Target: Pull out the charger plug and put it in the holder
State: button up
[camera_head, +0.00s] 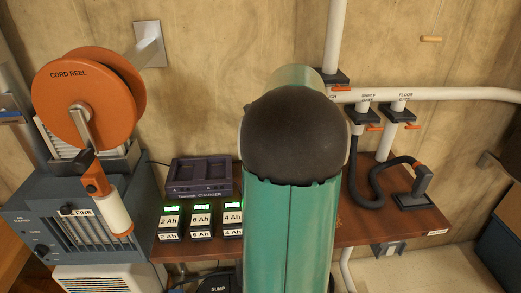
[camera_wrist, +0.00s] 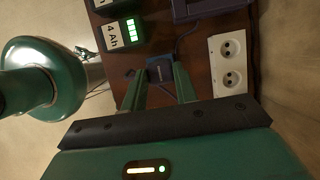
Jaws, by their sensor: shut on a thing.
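The charger plug (camera_wrist: 160,69) is a small dark block with a thin cord running up toward the purple charger. It sits between the fingertips of my gripper (camera_wrist: 161,76) in the wrist view, and the gripper is shut on it. The white double socket (camera_wrist: 230,65) lies to the right of the plug, apart from it, and both of its outlets show empty. I cannot make out the holder; it may be hidden beneath the plug or gripper. In the head view my arm covers the gripper, plug and socket. The charger (camera_head: 198,177) stands at the back of the bench.
Several battery packs (camera_head: 200,222) with green lights stand in front of the charger, and one shows in the wrist view (camera_wrist: 120,33). The wooden bench (camera_head: 345,228) carries a black hose (camera_head: 375,200) on the right. An orange cord reel (camera_head: 75,90) rises at left.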

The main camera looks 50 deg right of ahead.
jog(key=shift+s+a+f, duration=0.1)
jog(key=shift+s+f, duration=0.15)
jog(key=shift+f, duration=0.4)
jog(key=shift+s+f, duration=0.25)
jog(key=shift+f, duration=0.35)
jog(key=shift+s+a+f, duration=0.1)
jog(key=shift+s+f, duration=0.15)
jog(key=shift+f, duration=0.4)
jog(key=shift+f, duration=0.1)
jog(key=shift+f, duration=1.35)
jog(key=shift+f, duration=2.3)
dwell(2.3)
